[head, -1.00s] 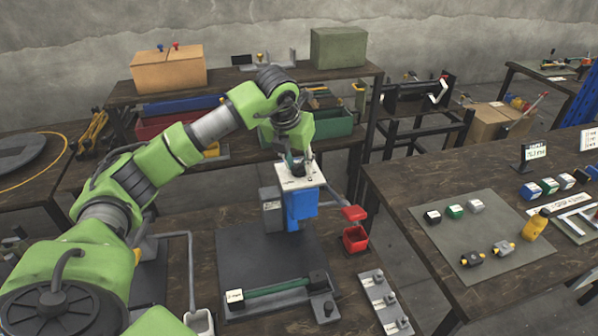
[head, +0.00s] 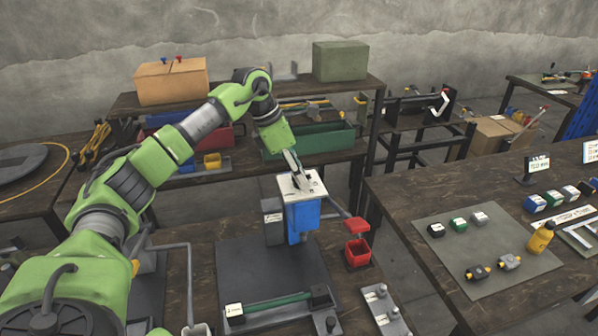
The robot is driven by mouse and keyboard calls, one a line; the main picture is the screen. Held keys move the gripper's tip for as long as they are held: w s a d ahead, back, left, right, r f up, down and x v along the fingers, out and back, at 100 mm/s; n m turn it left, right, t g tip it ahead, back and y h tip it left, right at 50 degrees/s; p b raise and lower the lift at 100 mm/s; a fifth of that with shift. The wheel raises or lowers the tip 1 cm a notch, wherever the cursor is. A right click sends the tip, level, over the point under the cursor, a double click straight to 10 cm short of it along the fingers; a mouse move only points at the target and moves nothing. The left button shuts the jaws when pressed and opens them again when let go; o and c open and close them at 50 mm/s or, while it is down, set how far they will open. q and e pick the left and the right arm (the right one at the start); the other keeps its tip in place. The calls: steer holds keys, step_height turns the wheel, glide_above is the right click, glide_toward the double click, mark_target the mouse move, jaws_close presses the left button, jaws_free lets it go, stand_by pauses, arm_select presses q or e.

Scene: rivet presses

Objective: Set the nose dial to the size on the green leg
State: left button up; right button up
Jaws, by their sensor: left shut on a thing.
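The blue rivet press head (head: 300,222) stands on a dark base plate (head: 265,262), with a pale dial plate (head: 317,186) on top. My left gripper (head: 297,182) comes down at a tilt onto this plate. Its fingers are shut on the nose dial, which they mostly hide; the dial's setting is too small to read. My right gripper is out of view.
A metal strip with knobs (head: 384,308) lies at front right. The right table holds a grey mat (head: 510,278) with small blocks and a yellow bottle (head: 541,238). Shelves with boxes stand behind.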

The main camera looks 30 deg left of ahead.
arm_select(q)
steer(key=m+g, duration=0.1)
steer(key=m, duration=0.1)
steer(key=m+g+h+p, duration=0.1)
steer(key=m, duration=0.2)
steer(key=shift+w+r+m, duration=0.15)
steer(key=shift+w+m, duration=0.05)
steer(key=shift+m, duration=0.1)
steer(key=m+g+p, duration=0.1)
steer(key=m, duration=0.2)
steer(key=shift+w+a, duration=0.1)
steer(key=shift+m+g, duration=0.5)
steer(key=shift+m, duration=0.8)
steer(key=o, duration=1.1)
steer(key=v, duration=0.7)
steer(key=shift+a, duration=0.2)
steer(key=shift+r, duration=0.1)
